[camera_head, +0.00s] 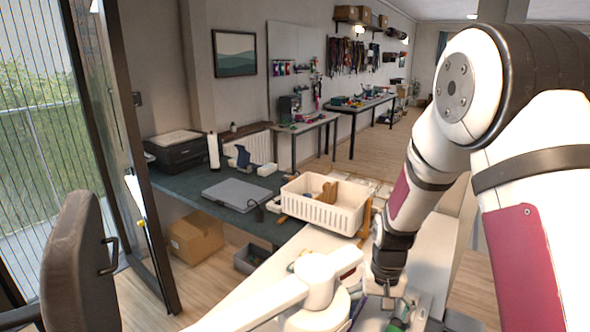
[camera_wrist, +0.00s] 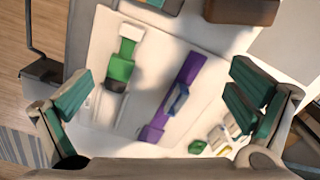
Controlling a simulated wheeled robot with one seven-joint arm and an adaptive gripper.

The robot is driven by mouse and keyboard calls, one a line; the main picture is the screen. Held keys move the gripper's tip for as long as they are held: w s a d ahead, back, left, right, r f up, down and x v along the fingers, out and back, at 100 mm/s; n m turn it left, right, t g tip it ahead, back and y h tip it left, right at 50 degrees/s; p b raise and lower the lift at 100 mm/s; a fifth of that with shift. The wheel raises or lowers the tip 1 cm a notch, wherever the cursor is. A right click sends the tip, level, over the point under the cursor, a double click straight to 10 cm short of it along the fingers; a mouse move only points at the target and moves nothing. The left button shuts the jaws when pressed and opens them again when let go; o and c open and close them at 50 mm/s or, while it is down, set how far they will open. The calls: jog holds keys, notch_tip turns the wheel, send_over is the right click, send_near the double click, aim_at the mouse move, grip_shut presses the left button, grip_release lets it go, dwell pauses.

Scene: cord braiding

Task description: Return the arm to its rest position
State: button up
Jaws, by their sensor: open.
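My gripper (camera_wrist: 160,103) is open in the wrist view, with its green-padded fingers spread wide at the left and right. Nothing is between the fingers. Below it lies a pale board (camera_wrist: 152,62) bearing a green cord piece (camera_wrist: 120,66) on the left and a purple cord piece (camera_wrist: 181,88) in the middle, with a blue part on it. The board is under the gripper; how far below I cannot tell. In the head view my arm reaches down at the right, and its end is low over the white worktop, partly hidden by a white arm-like fixture in front.
A cream basket (camera_head: 324,205) stands on the worktop behind my arm. A grey closed case (camera_head: 237,194) lies on the dark table (camera_head: 190,187) to the left. A cardboard box (camera_head: 197,236) sits on the floor. A chair (camera_head: 80,265) is at the near left.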

jog(key=s+r+n+t, duration=0.1)
jog(key=s+r, duration=0.3)
jog(key=r, duration=0.5)
jog(key=s+r+t, duration=0.1)
jog(key=s+r, duration=0.2)
jog(key=r, duration=0.7)
jog(key=s+r+t, duration=0.1)
jog(key=s+r, duration=0.3)
jog(key=s, duration=0.4)
jog(key=s+r+n+t, duration=0.1)
jog(key=s+r+t, duration=0.1)
jog(key=s+r, duration=0.3)
jog(key=s, duration=0.3)
jog(key=shift+d+r, duration=0.3)
